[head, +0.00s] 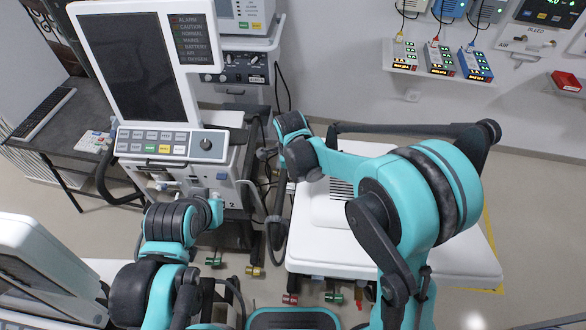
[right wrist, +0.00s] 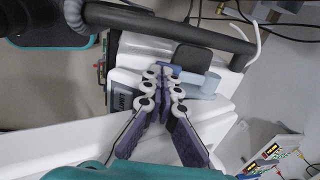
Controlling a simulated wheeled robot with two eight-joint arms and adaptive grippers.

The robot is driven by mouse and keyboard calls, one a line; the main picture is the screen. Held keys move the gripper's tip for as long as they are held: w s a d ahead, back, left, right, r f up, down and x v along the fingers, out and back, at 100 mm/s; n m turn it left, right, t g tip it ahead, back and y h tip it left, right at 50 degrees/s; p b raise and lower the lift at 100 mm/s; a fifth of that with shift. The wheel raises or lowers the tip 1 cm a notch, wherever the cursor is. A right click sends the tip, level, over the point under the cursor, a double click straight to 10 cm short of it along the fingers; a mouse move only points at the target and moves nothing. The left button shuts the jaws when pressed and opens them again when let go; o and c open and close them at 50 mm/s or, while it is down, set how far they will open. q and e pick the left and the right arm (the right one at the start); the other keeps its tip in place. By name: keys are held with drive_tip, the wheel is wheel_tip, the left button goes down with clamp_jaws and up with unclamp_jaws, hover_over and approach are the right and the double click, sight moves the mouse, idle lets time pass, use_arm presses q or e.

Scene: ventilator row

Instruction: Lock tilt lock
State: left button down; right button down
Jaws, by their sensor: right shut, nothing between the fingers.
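The ventilator (head: 165,150) stands at the left in the head view, with a large dark screen (head: 133,65) tilted on top. In the right wrist view my right gripper (right wrist: 163,72) is shut and empty, its purple fingers together. Just beyond and right of its tips is a pale blue lever-like part (right wrist: 200,84) on a white housing; I cannot tell whether the tips touch it or whether it is the tilt lock. My left arm reaches up to the ventilator's lower front, but its fingers do not show. My right arm's wrist is right of the ventilator.
A dark hose or bar (right wrist: 170,26) crosses above the fingers in the right wrist view. A white table (head: 460,265) stands right of the ventilator. A desk with a keyboard (head: 45,113) is at the left. Small pump boxes (head: 440,60) hang on the back wall.

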drive_tip(key=shift+f, duration=0.5)
drive_tip(key=shift+w, duration=0.15)
use_arm(q)
drive_tip(key=shift+w+f, duration=0.2)
drive_tip(key=shift+f, duration=0.35)
drive_tip(key=shift+s, duration=0.1)
drive_tip(key=shift+r, duration=0.15)
use_arm(e)
drive_tip(key=shift+r, duration=0.2)
drive_tip(key=shift+r+p, duration=0.35)
drive_tip(key=shift+r, duration=0.35)
use_arm(q)
drive_tip(key=shift+r, duration=0.35)
